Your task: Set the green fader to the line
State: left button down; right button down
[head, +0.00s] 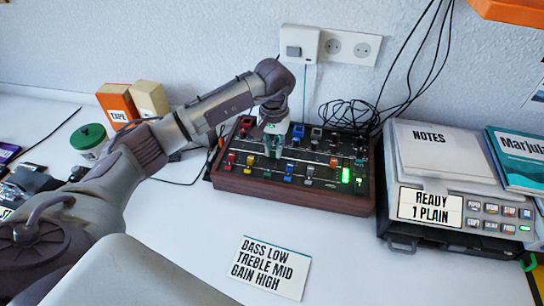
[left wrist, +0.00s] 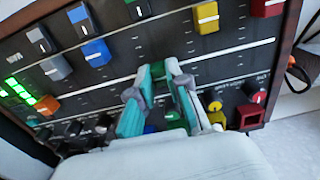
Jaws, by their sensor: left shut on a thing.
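A mixer (head: 290,196) with a dark panel and wooden sides stands on the table, and its panel (left wrist: 115,62) fills much of the left wrist view. My left gripper (head: 272,148) is over its left half, pointing down. In the left wrist view the teal fingertips (left wrist: 163,72) are shut at the fader row, between the yellow fader (left wrist: 205,17) and the blue fader (left wrist: 95,52). A green knob (left wrist: 175,120) shows between the fingers. White lines cross the panel. My right gripper is not in view.
A card reading bass low, treble mid, gain high (head: 268,268) lies in front of the mixer. A device with notes (head: 428,140) stands to its right. Boxes (head: 118,103) and a green-lidded jar (head: 88,140) stand at left. Cables hang behind.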

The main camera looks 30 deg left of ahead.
aim_at(273, 151)
pick_arm(q)
jog(key=c, duration=1.1)
grip_release()
notch_tip(273, 151, up, 12)
jog(key=shift+s+f, duration=0.1)
jog(key=shift+s, duration=0.05)
